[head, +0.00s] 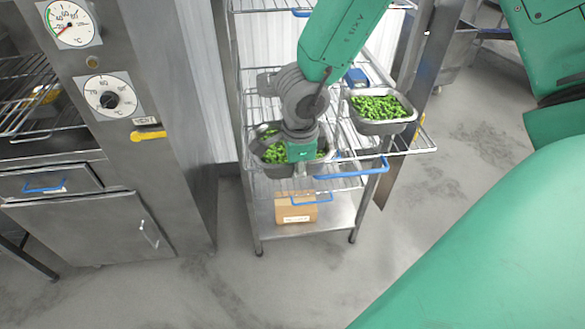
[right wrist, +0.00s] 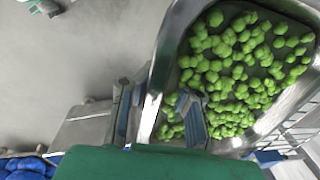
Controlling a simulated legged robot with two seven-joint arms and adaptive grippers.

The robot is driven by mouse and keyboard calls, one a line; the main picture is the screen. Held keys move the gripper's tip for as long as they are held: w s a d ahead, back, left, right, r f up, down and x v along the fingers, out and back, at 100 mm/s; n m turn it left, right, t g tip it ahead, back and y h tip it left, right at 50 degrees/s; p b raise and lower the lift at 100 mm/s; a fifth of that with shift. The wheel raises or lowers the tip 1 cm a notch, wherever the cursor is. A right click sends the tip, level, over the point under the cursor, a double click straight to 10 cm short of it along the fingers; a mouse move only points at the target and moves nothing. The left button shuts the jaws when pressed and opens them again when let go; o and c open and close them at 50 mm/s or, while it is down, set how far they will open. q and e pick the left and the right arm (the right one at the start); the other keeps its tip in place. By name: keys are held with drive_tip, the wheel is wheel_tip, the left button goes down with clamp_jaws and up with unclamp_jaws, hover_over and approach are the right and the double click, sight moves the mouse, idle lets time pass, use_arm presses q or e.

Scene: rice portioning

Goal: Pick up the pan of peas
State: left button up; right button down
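A metal pan of peas (head: 275,168) sits on the wire rack's shelf, partly hidden by my right arm and gripper. It fills much of the right wrist view (right wrist: 235,75), heaped with green peas. My right gripper (head: 303,168) is at the pan's near side, pointing down. In the right wrist view its fingers (right wrist: 158,115) straddle the pan's rim, one outside and one inside over the peas, with a gap between them. A second pan of peas (head: 380,127) stands to the right on the rack. My left gripper is not in view.
The wire rack (head: 345,227) has blue handles and a cardboard box (head: 295,208) on its lower shelf. A steel cabinet with dials (head: 160,100) stands left of it. The floor (head: 300,285) in front is clear.

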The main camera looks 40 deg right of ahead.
drive_tip(key=shift+s+d+f, duration=0.1)
drive_tip(key=shift+d, duration=1.05)
drive_tip(key=c, duration=1.6)
unclamp_jaws()
drive_tip(key=shift+a, duration=0.1)
drive_tip(key=shift+c, duration=0.2)
drive_tip(key=r, duration=0.8)
drive_tip(key=s+r, duration=0.1)
drive_tip(key=r, duration=0.3)
drive_tip(key=shift+a, duration=0.25)
